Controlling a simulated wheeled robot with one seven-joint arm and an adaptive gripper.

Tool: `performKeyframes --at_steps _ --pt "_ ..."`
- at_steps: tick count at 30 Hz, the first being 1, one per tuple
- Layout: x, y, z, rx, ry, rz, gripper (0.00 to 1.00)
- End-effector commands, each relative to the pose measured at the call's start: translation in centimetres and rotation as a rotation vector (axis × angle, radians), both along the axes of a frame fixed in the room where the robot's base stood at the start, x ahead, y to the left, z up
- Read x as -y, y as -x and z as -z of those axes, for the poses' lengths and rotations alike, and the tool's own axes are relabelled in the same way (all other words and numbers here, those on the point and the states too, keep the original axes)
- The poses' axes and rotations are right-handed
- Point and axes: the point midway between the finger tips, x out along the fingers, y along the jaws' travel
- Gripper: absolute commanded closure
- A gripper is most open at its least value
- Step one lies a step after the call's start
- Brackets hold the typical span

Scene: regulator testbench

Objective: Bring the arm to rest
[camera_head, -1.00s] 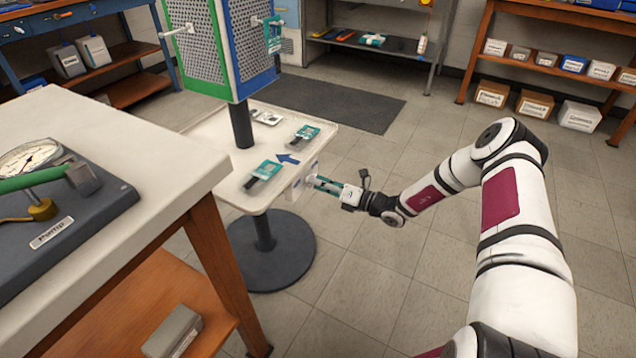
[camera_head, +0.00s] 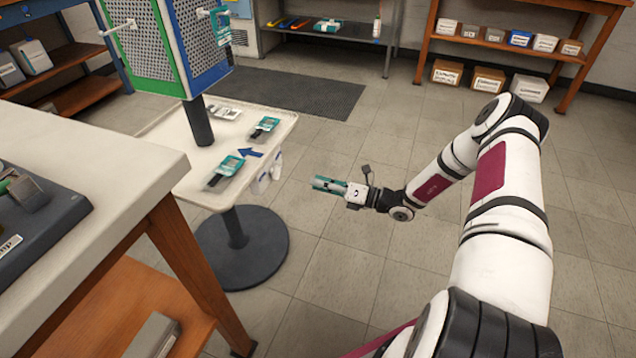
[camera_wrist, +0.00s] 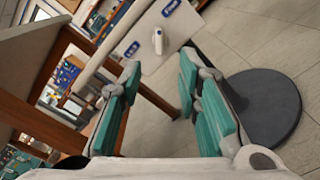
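My gripper (camera_head: 328,185) is at the end of my extended arm, in open air to the right of the small display table (camera_head: 187,187). In the wrist view my gripper (camera_wrist: 158,95) shows two teal finger pads standing apart with nothing between them. The floor, a table leg and the table's side show through the gap. My arm reaches in from the lower right of the head view, bent at the elbow, and touches nothing that I can see.
Teal packages (camera_head: 225,172) lie on the display table, which has a round dark base (camera_head: 240,250). A pegboard stand (camera_head: 160,45) rises from it. A white-topped workbench (camera_head: 80,150) is at left. Shelves (camera_head: 500,60) line the back. Floor (camera_head: 330,270) around my gripper is clear.

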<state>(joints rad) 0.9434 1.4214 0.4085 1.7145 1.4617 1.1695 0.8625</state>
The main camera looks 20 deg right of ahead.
Motion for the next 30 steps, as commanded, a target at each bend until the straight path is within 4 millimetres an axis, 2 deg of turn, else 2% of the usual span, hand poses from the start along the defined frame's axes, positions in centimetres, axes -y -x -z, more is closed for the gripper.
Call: performKeyframes --at_steps 8,11,14,20,26,30 --pt "-0.1 0.0 -0.1 0.003 0.004 -0.004 0.69" --pt "-0.7 0.0 -1.3 0.026 0.039 -0.043 0.69" --pt "-2.0 0.4 -3.7 0.079 0.118 -0.128 0.69" --pt "-6.1 2.8 -10.3 0.243 0.341 -0.384 0.69" --pt "-9.8 6.5 -16.1 0.414 0.547 -0.643 0.69" --pt "-11.9 9.8 -19.6 0.535 0.681 -0.820 0.69"
